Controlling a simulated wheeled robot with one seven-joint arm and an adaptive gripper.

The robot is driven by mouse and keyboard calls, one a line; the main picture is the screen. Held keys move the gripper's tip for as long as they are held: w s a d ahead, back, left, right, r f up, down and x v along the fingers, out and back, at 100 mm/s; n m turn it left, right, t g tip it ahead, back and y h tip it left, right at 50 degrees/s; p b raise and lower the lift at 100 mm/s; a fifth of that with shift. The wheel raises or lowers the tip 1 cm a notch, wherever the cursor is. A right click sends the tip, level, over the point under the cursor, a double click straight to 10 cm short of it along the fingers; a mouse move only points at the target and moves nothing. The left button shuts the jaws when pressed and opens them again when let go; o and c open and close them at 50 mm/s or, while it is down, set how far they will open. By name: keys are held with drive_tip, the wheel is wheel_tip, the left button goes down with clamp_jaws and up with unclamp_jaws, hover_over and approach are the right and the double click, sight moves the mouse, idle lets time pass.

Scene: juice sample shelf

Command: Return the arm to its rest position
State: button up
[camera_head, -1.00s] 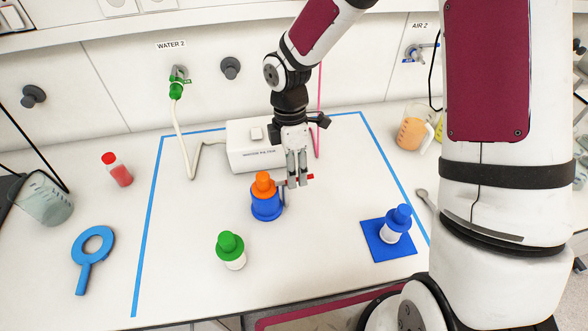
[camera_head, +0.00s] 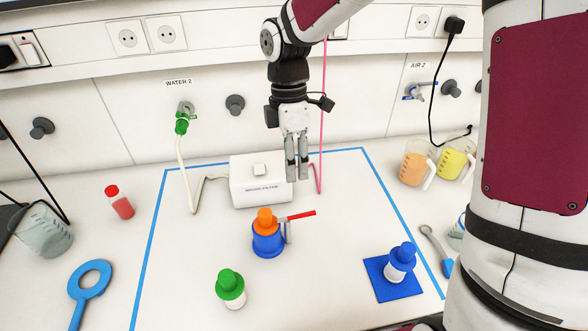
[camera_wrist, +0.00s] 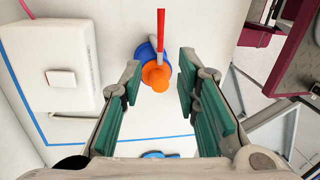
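My gripper (camera_head: 297,170) hangs pointing down above the bench in the head view, in front of the white filter box. In the wrist view its green-padded fingers (camera_wrist: 160,98) are spread apart with nothing between them. The blue holder (camera_head: 267,243) with an orange-capped item (camera_head: 265,220) and a red lever (camera_head: 301,215) stands on the bench below and in front of my gripper, apart from it. In the wrist view the orange cap (camera_wrist: 156,77) and red lever (camera_wrist: 160,25) show beyond the fingertips.
The white filter box (camera_head: 262,190) is close to my gripper. A green-capped bottle (camera_head: 230,289), a blue-capped bottle (camera_head: 401,262) on a blue mat (camera_head: 377,283), and a red-capped vial (camera_head: 119,202) stand on the bench. Beakers (camera_head: 415,165) are at the right. Blue tape (camera_head: 150,245) outlines the middle.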

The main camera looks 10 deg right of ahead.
idle(0.3)
drive_tip(key=s+d+r+m+t, duration=0.4)
drive_tip(key=s+r+m, duration=0.3)
drive_tip(key=s+m, duration=0.2)
drive_tip(key=s+d+r+m+t, duration=0.3)
drive_tip(key=s+d+r+m, duration=0.2)
drive_tip(key=s+r+m, duration=0.3)
drive_tip(key=shift+s+r+m+t, duration=0.15)
drive_tip(key=shift+s+m+t, duration=0.25)
drive_tip(key=shift+s+m, duration=0.5)
drive_tip(key=shift+c, duration=0.4)
